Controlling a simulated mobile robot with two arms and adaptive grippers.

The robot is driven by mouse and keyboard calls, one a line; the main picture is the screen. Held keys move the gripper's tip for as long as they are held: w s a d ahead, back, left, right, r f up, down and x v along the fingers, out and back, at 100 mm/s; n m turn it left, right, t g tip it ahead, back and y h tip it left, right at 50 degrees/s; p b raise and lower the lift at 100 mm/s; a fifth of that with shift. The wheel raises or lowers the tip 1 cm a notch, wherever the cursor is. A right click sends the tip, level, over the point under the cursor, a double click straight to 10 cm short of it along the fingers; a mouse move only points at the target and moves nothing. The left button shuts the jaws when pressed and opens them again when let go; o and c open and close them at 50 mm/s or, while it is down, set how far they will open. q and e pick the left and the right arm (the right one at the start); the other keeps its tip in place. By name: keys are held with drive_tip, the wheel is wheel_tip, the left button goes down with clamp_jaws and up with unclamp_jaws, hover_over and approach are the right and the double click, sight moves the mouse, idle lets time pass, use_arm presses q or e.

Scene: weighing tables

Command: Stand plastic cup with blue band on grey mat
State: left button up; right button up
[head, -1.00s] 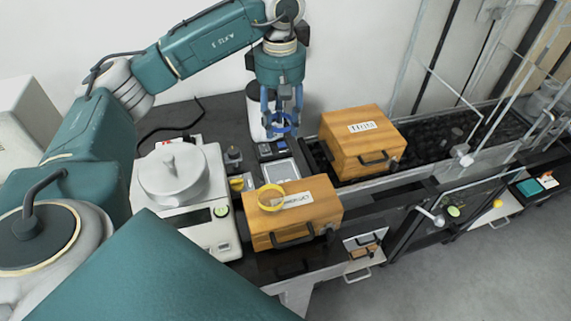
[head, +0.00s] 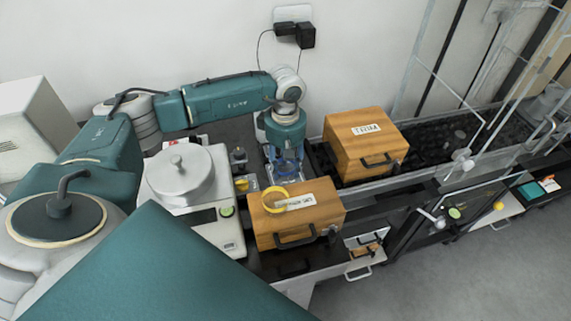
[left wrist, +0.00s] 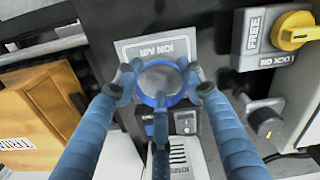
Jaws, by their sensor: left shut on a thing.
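My left gripper (head: 286,172) points down behind the front wooden box, and its blue fingers are shut around a small clear cup with a blue band. In the left wrist view the round cup (left wrist: 158,82) sits between the fingertips of the gripper (left wrist: 157,88), seen from above and apparently upright. Below it is a light grey rectangular pad (left wrist: 132,47) marked ION AIR, which may be the grey mat. I cannot tell whether the cup's base touches it. My right gripper is not in view.
A white balance (head: 205,215) with a lidded round pan stands left of the gripper. A wooden box (head: 330,217) with a yellow ring (head: 273,199) on top is in front; another wooden box (head: 362,150) is to the right. A yellow knob (left wrist: 297,30) sits close by.

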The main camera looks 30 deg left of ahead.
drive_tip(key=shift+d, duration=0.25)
use_arm(q)
drive_tip(key=shift+f, duration=0.15)
drive_tip(key=o, duration=0.6)
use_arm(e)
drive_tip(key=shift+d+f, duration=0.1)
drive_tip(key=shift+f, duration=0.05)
use_arm(q)
drive_tip(key=shift+r, duration=0.55)
wheel_tip(320, 180, up, 11)
drive_tip(key=b, duration=0.2)
drive_tip(key=shift+r+b, duration=0.2)
drive_tip(key=shift+b, duration=0.1)
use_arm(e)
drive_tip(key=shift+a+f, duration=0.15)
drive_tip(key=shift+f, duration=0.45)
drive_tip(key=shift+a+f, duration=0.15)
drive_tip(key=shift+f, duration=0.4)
